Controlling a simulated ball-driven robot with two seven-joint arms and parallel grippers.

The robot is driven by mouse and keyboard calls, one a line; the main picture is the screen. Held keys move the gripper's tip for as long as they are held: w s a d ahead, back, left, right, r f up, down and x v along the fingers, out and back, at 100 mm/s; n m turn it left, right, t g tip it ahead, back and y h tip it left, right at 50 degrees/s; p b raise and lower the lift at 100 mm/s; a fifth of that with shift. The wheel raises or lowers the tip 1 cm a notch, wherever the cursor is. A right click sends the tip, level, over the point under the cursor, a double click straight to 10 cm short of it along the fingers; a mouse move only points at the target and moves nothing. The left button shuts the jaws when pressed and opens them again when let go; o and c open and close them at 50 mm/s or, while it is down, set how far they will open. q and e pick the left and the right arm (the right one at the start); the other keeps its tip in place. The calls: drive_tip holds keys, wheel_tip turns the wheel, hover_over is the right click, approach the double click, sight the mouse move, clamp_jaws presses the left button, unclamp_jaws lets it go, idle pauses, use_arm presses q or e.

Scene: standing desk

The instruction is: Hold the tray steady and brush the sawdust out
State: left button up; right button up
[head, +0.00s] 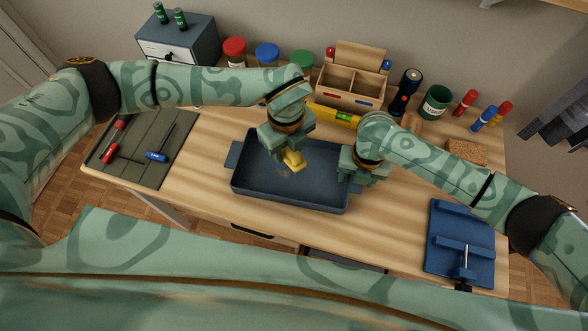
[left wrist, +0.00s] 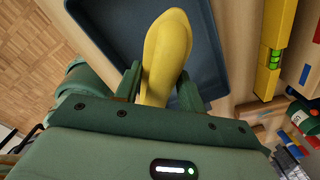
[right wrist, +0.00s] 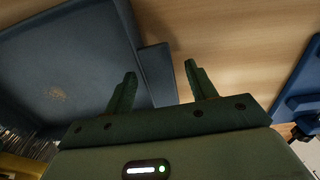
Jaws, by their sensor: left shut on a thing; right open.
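The dark blue tray (head: 245,185) lies on the wooden desk, with a tab handle at each short side. A small patch of tan sawdust (right wrist: 58,95) lies on its floor in the right wrist view. My left gripper (head: 288,150) is shut on the yellow brush (left wrist: 168,45) and holds it over the tray. Dark bristles (right wrist: 30,146) show at the left edge of the right wrist view. My right gripper (right wrist: 163,78) is open at the tray's right side. The right tab handle (right wrist: 160,75) appears between its fingers, not gripped.
Behind the tray are a yellow level (head: 335,116), a wooden caddy (head: 350,92), lidded jars, a flashlight (head: 405,90) and a green cup (head: 436,102). A green mat (head: 125,165) with tools lies left. A blue clamp board (head: 450,225) lies right. Bare desk lies between tray and board.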

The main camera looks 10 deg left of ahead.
wheel_tip(320, 180, up, 12)
drive_tip(key=shift+f, duration=0.2)
use_arm(q)
drive_tip(key=shift+s, duration=0.1)
